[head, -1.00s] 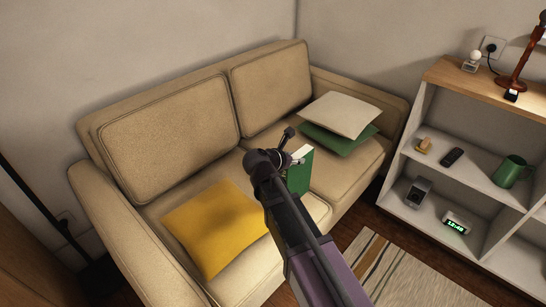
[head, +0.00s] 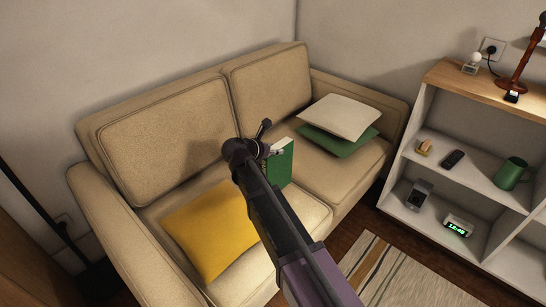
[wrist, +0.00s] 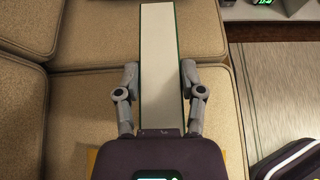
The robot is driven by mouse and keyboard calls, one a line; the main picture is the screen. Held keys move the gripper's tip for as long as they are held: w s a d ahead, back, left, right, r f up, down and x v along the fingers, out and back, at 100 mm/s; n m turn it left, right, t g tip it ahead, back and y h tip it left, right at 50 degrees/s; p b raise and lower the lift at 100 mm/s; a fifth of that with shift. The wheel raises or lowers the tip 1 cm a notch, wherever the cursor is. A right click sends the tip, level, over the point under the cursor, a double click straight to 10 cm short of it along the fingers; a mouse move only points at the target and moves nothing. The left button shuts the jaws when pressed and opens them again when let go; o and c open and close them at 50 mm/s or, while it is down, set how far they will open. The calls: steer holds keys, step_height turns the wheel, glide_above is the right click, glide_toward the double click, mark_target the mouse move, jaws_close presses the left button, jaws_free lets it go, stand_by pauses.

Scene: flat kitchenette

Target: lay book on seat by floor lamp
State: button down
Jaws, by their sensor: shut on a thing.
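My gripper (head: 268,150) is shut on a green book (head: 281,166) and holds it upright over the beige sofa (head: 180,115), near the line between its two seats. Whether the book touches the seat I cannot tell. In the wrist view the book (wrist: 158,60) stands between the two fingers (wrist: 160,80), its pale page edge towards the camera. The left seat (head: 262,275) carries a yellow cushion (head: 205,235). A dark slanting pole (head: 40,208), perhaps the floor lamp, stands at the far left by that end. Its top is out of view.
A cream cushion (head: 340,115) and a green cushion (head: 345,143) lie on the right seat. A white shelf (head: 405,145) with a mug (head: 511,173) and a clock (head: 457,226) stands at the right. A striped rug (head: 385,280) covers some floor.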

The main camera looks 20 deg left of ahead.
steer(key=shift+f+b, duration=1.75)
steer(key=shift+b, duration=0.05)
steer(key=shift+f, duration=0.1)
steer(key=shift+c, duration=1)
jaws_free()
steer(key=shift+r, duration=0.2)
steer(key=shift+s+a+r+p, duration=0.1)
steer(key=shift+s+r+p, duration=0.05)
steer(key=shift+s+p, duration=0.15)
steer(key=p+v, duration=0.5)
steer(key=v, duration=0.6)
